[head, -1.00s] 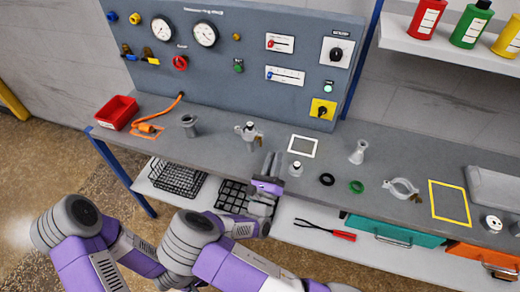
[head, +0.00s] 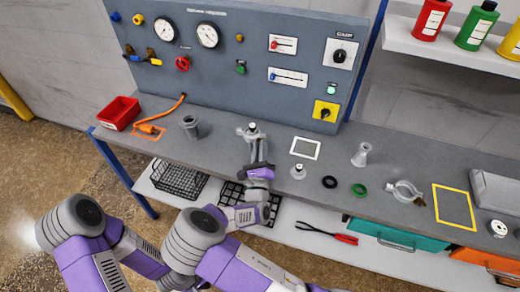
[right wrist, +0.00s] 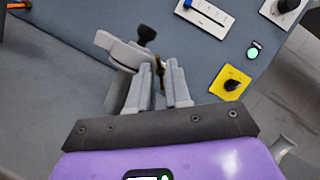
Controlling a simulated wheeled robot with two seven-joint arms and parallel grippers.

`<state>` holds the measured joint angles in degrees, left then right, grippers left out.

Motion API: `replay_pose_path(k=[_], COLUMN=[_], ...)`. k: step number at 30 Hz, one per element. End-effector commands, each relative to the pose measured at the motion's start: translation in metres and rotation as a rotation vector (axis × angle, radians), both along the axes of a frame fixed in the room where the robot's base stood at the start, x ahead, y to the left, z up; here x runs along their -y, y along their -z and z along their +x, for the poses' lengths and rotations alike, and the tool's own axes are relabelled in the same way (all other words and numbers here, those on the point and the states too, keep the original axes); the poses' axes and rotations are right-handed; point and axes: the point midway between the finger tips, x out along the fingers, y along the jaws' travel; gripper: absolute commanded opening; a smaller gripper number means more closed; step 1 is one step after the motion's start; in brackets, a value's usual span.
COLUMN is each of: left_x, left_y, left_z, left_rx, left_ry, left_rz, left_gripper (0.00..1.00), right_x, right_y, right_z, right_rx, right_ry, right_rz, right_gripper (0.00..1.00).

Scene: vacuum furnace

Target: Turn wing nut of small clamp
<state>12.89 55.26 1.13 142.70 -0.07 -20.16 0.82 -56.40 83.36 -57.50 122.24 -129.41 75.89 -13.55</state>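The small clamp (head: 243,131) is a light grey ring around a fitting with a black knob (right wrist: 146,34), on the bench below the panel. In the right wrist view the clamp (right wrist: 122,52) is at upper left, and its brass wing nut (right wrist: 173,74) shows at the fingertips. My right gripper (head: 258,160) reaches up from the bench's front edge to the clamp's near right side. Its fingers (right wrist: 164,72) are apart, with a narrow gap at the nut. I cannot tell whether they touch it. My left gripper is not in view.
A grey flanged fitting (head: 190,127) stands left of the clamp. A white-framed square (head: 305,148), a small bottle (head: 298,171), a black ring (head: 330,182), a green ring (head: 359,189) and a larger clamp (head: 402,190) lie to the right. The gauge panel (head: 250,85) stands behind.

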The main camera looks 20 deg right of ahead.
Motion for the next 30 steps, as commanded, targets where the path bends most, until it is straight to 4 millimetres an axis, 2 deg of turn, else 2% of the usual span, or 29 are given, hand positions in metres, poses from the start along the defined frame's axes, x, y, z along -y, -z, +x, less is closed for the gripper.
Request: replay_pose_path(k=[3,6,7,20,30], left_x=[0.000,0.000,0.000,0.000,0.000], left_y=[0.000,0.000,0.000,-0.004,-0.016], left_z=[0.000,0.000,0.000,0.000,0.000], left_rx=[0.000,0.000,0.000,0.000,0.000], left_ry=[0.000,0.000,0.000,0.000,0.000], left_rz=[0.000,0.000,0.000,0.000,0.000], left_gripper=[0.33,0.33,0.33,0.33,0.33], right_x=[0.000,0.000,0.000,0.000,-0.001], right_y=[0.000,0.000,0.000,0.000,0.000], right_z=[0.000,0.000,0.000,0.000,0.001], right_rx=[0.001,0.001,0.001,0.023,0.148], right_ry=[0.001,0.001,0.001,0.003,0.008], right_rz=[0.000,0.000,0.000,0.036,0.219], right_gripper=[0.17,0.01,0.00,0.00,0.00])
